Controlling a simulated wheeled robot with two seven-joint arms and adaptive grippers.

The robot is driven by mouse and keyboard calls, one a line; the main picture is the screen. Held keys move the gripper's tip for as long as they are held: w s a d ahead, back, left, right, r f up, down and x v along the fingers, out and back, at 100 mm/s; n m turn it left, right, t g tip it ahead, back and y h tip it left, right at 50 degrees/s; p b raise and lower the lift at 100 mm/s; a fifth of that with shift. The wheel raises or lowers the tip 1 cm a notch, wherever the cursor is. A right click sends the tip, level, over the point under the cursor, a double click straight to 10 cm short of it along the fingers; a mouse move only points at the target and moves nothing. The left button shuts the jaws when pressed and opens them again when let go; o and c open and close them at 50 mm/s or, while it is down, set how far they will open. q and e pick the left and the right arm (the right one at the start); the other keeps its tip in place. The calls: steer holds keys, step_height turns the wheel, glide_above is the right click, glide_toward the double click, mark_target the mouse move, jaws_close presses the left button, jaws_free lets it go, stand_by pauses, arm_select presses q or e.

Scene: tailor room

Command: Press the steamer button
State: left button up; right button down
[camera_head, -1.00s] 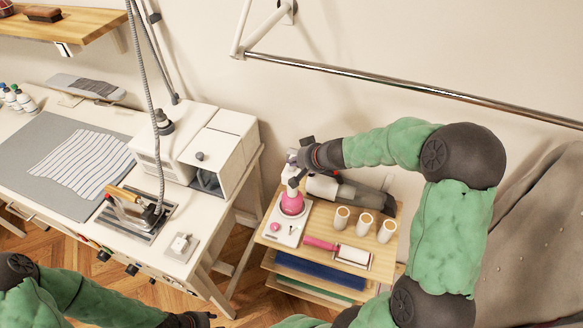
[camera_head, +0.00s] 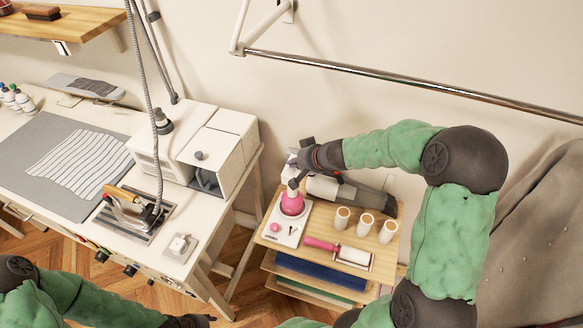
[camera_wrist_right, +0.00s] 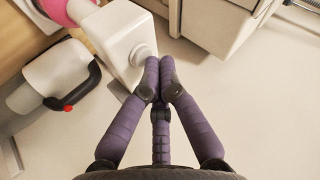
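The steamer (camera_head: 293,203) is pink and white and stands upright on a white base (camera_head: 284,232) on the small shelf unit. In the right wrist view its white head (camera_wrist_right: 118,35) shows a round raised button (camera_wrist_right: 141,55) on the side facing my gripper. My right gripper (camera_head: 294,167) is at the steamer's head. In the wrist view the right gripper (camera_wrist_right: 159,68) has its purple fingers together, with the tips right beside the button; whether they touch it, I cannot tell. My left gripper (camera_head: 197,320) is at the bottom edge, mostly cut off.
Thread spools (camera_head: 364,224) and a lint roller (camera_head: 337,248) share the shelf. The ironing table (camera_head: 205,238) stands left. A metal rail (camera_head: 400,87) runs above.

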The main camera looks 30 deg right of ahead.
mark_target(294, 169)
steer(key=shift+f, duration=0.15)
stand_by(0.3)
steer(key=shift+r, duration=0.65)
step_height(294, 169, up, 6)
steer(key=p, duration=0.5)
